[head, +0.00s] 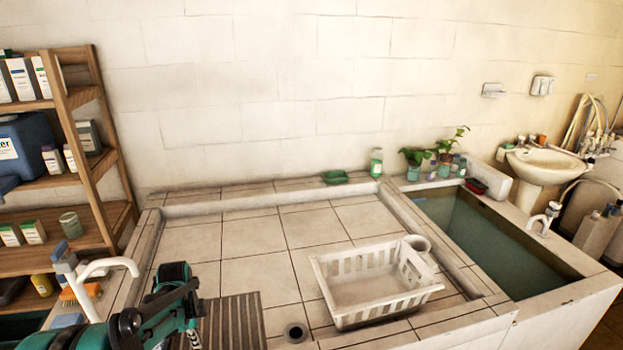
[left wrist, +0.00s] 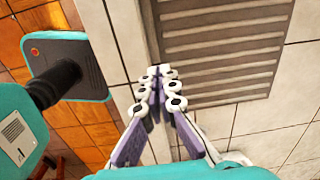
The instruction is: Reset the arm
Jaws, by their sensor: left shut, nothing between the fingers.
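My left gripper (left wrist: 158,76) shows in the left wrist view with its fingertips together and nothing between them. It is over the pale basin edge, beside the grey slatted mat (left wrist: 225,45). In the head view my teal and black left arm comes in at the bottom left, next to the same mat (head: 235,322). The fingertips are hard to make out there. My right gripper is in neither view.
A white basket (head: 370,285) stands on the tiled basin floor, right of a round drain (head: 296,332). A white tap (head: 108,265) is close left of my arm. A wooden shelf (head: 85,95) stands at left; a water-filled trough (head: 480,240) lies at right. The middle tiles are clear.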

